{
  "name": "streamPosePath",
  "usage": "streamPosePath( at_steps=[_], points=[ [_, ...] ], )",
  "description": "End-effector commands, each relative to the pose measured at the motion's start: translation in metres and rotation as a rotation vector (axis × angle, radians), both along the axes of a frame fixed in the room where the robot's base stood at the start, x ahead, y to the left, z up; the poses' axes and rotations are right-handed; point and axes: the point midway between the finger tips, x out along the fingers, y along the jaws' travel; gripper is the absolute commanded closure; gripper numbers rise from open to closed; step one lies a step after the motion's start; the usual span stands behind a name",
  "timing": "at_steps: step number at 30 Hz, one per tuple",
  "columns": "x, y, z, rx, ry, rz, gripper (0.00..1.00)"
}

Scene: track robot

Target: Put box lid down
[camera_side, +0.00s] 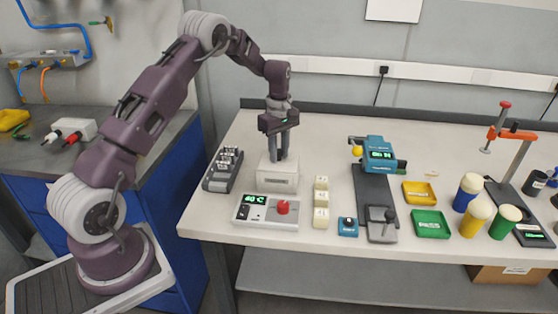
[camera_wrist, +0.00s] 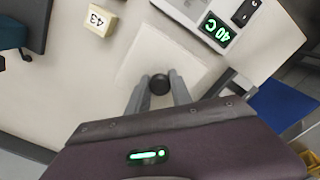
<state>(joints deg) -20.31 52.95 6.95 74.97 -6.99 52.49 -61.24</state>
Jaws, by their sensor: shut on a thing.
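My gripper (camera_side: 279,157) points straight down over a white box (camera_side: 277,180) near the left part of the bench. In the wrist view my gripper (camera_wrist: 159,88) has its two grey fingers shut around a round black knob (camera_wrist: 159,84). The knob sits at the middle of a pale square lid (camera_wrist: 135,68).
A control unit (camera_side: 257,211) reading 40 C stands just in front of the box. A dark rack with vials (camera_side: 223,169) is to its left, and cream blocks (camera_side: 321,199) stand close on its right. A blue-and-grey device (camera_side: 375,190) is farther right.

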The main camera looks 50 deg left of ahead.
Motion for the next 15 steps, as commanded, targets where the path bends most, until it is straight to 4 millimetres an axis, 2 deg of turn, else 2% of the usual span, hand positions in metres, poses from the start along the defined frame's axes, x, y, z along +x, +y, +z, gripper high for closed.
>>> streamPosePath(
  at_steps=[5, 12, 15],
  points=[
    [0.001, 0.0, 0.007, 0.001, -0.002, 0.0, 1.0],
    [0.001, 0.0, 0.066, 0.003, -0.005, -0.001, 1.0],
    [0.001, 0.001, 0.086, 0.002, -0.003, 0.0, 1.0]
  ],
)
